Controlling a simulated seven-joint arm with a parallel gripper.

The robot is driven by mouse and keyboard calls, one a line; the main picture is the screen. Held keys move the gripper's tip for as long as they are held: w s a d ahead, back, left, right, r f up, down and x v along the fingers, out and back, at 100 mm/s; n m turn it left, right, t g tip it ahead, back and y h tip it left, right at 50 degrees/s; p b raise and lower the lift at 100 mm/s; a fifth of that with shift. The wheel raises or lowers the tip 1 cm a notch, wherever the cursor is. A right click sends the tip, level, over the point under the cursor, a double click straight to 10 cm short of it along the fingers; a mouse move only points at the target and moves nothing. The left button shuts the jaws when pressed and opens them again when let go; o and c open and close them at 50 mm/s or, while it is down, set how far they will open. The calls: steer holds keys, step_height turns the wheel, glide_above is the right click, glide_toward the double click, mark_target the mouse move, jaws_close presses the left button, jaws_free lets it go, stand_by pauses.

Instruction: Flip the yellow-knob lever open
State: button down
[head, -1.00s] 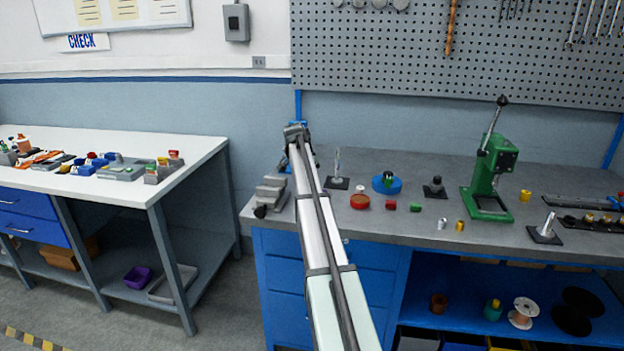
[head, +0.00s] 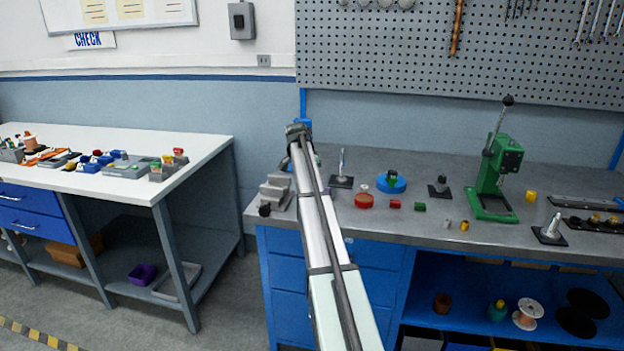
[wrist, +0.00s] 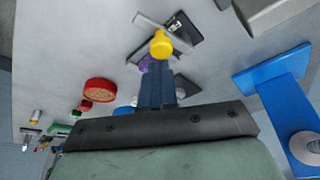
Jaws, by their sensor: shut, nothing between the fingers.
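In the wrist view a yellow knob (wrist: 161,43) shows just beyond my fingertips. It sits by a thin grey bar and a dark base plate (wrist: 186,30) on the grey bench top. My gripper (wrist: 158,66) is shut and empty, its dark blue fingers pointing at the knob. I cannot tell whether the fingertips touch it. A purple part (wrist: 146,63) is partly hidden beside the fingers. In the head view my arm covers the gripper's surroundings, and the yellow-knob lever is not visible there.
A red round dish (head: 364,201), a blue round piece (head: 391,183) and small blocks lie right of my arm. A green press (head: 494,180) stands farther right. Grey stepped blocks (head: 275,190) sit left of the arm. In the wrist view a blue bracket-like part (wrist: 272,82) is at right.

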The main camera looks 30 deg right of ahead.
steer(key=shift+a, duration=0.1)
steer(key=d, duration=0.4)
steer(key=shift+s+d+r, duration=0.1)
steer(key=shift+s+r, duration=0.15)
steer(key=shift+r, duration=0.1)
steer(key=v, duration=1)
steer(key=shift+w, duration=0.55)
